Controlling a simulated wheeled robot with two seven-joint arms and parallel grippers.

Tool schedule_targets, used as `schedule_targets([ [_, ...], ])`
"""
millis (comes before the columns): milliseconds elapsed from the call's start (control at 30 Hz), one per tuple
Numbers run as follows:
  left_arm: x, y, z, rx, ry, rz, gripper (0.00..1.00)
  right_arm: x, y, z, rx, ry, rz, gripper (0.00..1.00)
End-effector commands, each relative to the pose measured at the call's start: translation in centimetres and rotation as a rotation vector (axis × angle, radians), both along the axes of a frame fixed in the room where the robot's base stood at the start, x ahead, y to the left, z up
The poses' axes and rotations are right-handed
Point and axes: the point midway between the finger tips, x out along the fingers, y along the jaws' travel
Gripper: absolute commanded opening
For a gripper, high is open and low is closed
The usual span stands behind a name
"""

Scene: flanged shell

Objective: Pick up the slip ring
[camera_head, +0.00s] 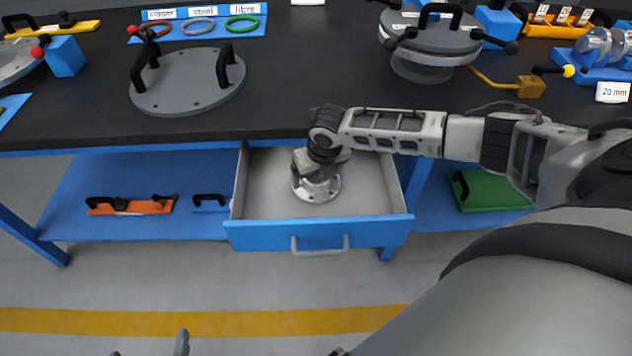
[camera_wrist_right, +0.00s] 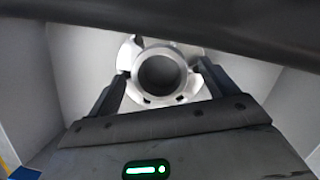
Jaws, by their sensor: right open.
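The slip ring, a silvery metal ring with a wide holed flange (camera_head: 326,193), lies in the open drawer below the worktop. In the right wrist view its round collar and dark bore (camera_wrist_right: 160,56) face the camera. My right gripper (camera_head: 314,177) is down in the drawer over the ring and hides part of it. In the wrist view its two dark fingers (camera_wrist_right: 163,78) are open, one on each side of the collar. I cannot tell whether they touch it.
The blue-fronted drawer (camera_head: 270,236) has grey walls close around the hand. The black worktop (camera_head: 280,80) overhangs its back. On it stand a grey handled disc (camera_head: 190,90), a lidded flanged shell (camera_head: 425,70) and labelled gasket rings (camera_head: 200,24). The shelf (camera_head: 110,185) holds tools.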

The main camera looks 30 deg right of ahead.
Motion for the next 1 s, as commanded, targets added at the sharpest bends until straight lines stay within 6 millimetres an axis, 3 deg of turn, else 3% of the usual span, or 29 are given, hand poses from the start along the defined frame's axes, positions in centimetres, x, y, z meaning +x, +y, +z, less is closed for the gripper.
schedule_targets([
  [167,0.0,0.0,0.0,-0.001,0.0,0.001,0.98,0.0,0.0,0.0,0.0,0.0,0.001,0.85],
  [467,0.0,0.0,0.0,0.0,0.0,0.001,0.98,0.0,0.0,0.0,0.0,0.0,0.0,0.04],
  [767,0.0,0.0,0.0,0.0,0.001,0.001,0.98,0.2,0.0,0.4,0.001,-0.007,0.0,0.03],
  [1000,-0.1,0.0,0.1,0.001,0.002,0.001,0.98,0.3,0.0,2.1,0.001,-0.009,0.001,0.03],
])
